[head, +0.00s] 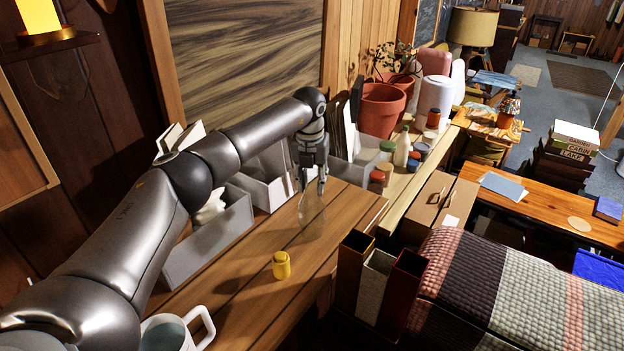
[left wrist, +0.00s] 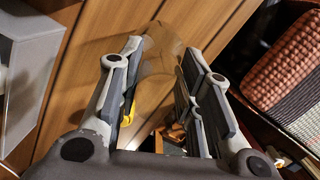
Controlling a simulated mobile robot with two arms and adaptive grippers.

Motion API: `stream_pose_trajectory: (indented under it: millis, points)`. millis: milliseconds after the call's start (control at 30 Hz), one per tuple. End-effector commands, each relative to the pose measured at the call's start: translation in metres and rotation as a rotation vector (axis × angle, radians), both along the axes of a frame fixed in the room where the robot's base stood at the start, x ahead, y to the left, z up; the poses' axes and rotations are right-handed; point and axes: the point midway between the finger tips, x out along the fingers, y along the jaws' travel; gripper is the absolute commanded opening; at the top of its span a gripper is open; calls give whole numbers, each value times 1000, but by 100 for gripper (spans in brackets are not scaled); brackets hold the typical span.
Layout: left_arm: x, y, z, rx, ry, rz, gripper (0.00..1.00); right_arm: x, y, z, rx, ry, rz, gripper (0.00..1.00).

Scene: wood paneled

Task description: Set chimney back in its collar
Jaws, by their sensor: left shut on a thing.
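A clear glass chimney (head: 312,208), faint and see-through, hangs below my left gripper (head: 313,184) in the head view. My left gripper is shut on it, above the wooden bench top. In the left wrist view the glass chimney (left wrist: 160,62) shows between and beyond the two fingers of my left gripper (left wrist: 158,88). A small yellow cylinder (head: 281,265) stands upright on the bench, nearer the camera and left of the chimney. I cannot tell whether it is the collar. A bit of yellow (left wrist: 127,112) shows behind the left finger. My right gripper is not in view.
Grey bins (head: 209,240) line the wall side of the bench (head: 235,295). A white mug (head: 172,331) stands at the near edge. Tall narrow boxes (head: 378,285) stand off the right edge. Jars (head: 386,150) and terracotta pots (head: 381,108) are beyond. Wood around the yellow cylinder is clear.

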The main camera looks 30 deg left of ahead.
Motion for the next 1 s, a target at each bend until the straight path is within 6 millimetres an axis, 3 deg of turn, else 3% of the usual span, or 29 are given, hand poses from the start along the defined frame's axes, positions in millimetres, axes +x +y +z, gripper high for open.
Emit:
stream_pose_trajectory:
  millis: [100,133,300,667,767,1000]
  points:
    - [0,0,0,0,0,0,3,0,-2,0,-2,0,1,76]
    - [0,0,0,0,0,0,36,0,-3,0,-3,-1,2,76]
    - [0,0,0,0,0,0,58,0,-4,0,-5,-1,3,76]
    - [0,0,3,0,0,0,58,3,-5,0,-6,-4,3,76]
    - [-1,0,12,0,-1,1,58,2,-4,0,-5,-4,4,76]
    - [-8,-2,61,0,-5,-1,58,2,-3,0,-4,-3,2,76]
